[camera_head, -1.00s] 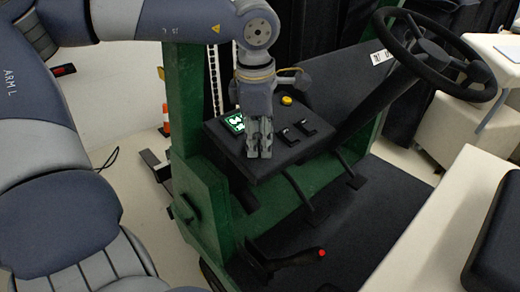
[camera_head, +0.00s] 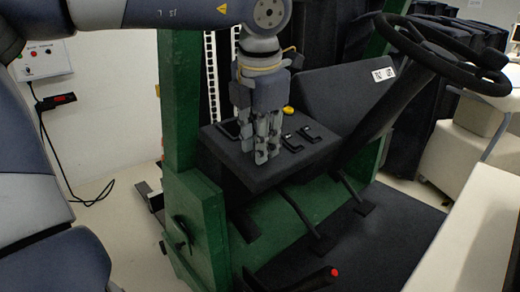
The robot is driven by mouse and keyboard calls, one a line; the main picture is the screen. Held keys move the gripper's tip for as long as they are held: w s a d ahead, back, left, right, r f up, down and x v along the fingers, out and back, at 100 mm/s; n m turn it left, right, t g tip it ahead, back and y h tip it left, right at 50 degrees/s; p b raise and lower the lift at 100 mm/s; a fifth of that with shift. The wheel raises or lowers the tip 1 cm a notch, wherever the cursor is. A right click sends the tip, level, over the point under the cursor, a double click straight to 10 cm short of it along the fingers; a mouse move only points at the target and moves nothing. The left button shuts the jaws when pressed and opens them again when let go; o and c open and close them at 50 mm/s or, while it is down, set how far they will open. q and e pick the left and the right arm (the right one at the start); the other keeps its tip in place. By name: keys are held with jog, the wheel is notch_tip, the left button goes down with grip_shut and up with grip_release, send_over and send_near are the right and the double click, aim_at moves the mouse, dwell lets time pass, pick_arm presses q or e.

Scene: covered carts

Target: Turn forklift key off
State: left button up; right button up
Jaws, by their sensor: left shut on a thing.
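The forklift's black dash panel (camera_head: 235,158) is in the middle of the head view, with small black switches (camera_head: 299,137) and a yellow button (camera_head: 288,111) on it. My left gripper (camera_head: 263,154) points down onto the panel, left of the switches. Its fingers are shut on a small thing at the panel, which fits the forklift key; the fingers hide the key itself. A small display (camera_head: 228,130) left of the fingers is dark and partly covered by them. My right gripper is not in view.
A black steering wheel (camera_head: 440,50) stands at the upper right. The green mast post (camera_head: 182,105) is close to the left of the panel. Pedals (camera_head: 322,243) and a red-knobbed lever (camera_head: 335,272) are below. A control box (camera_head: 40,60) is on the left wall.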

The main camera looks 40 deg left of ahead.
pick_arm(q)
jog(key=shift+w+r+n, duration=0.1)
jog(key=shift+r+n, duration=0.1)
jog(key=shift+n, duration=0.1)
jog(key=o, duration=1.1)
jog(key=shift+c, duration=0.2)
jog(key=shift+f, duration=0.1)
jog(key=v, duration=1.2)
jog(key=shift+d, duration=0.15)
